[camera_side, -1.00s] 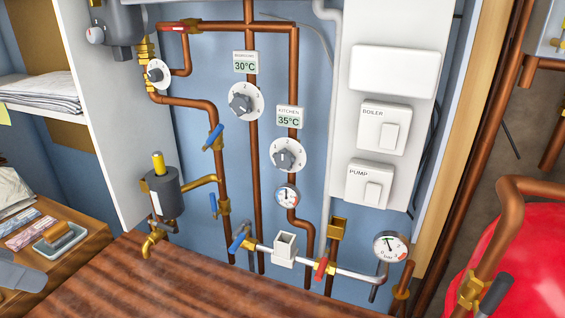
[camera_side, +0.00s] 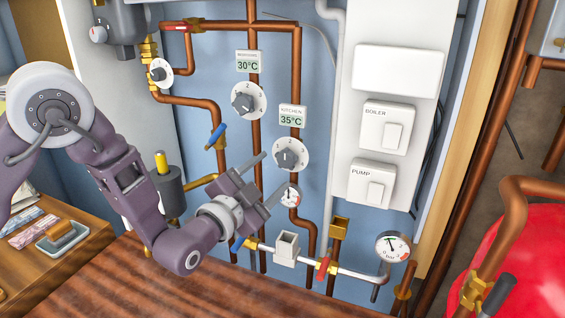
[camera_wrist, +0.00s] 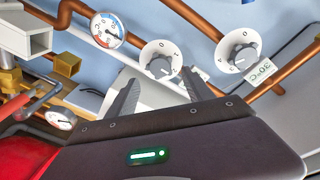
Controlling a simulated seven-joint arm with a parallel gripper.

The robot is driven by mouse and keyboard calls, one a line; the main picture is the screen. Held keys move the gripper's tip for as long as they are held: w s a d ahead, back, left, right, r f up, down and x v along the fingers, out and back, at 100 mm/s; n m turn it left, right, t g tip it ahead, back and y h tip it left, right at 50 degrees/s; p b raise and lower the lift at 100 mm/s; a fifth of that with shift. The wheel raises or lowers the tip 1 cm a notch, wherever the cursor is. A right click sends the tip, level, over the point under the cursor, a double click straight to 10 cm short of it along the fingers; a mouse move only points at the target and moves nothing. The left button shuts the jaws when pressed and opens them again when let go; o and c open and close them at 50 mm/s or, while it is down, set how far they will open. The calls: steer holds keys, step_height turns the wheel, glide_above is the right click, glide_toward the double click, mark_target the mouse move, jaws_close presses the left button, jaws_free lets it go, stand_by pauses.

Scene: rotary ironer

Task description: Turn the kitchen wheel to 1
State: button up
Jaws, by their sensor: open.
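The kitchen wheel (camera_side: 289,155) is a white round dial with a grey knob, below the KITCHEN display reading 35°C (camera_side: 291,117). In the wrist view the kitchen wheel (camera_wrist: 160,62) lies beyond and between my fingertips, its lower edge close to them. My gripper (camera_side: 268,174) is open and empty, just left of and below the kitchen wheel; its two fingers (camera_wrist: 158,88) also show in the wrist view. I cannot tell the exact gap to the knob. The other wheel (camera_side: 248,100) sits upper left, below a 30°C display (camera_side: 248,62).
A small gauge (camera_side: 290,195) sits just below the kitchen wheel, partly behind my gripper. Copper pipes (camera_side: 297,70) run vertically behind. BOILER (camera_side: 388,128) and PUMP (camera_side: 371,183) switches are to the right. A blue-handled valve (camera_side: 216,135) is left of the wheels.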

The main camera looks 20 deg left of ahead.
mark_target(285, 160)
steer(key=w, duration=0.6)
steer(key=shift+d, duration=0.35)
jaws_close()
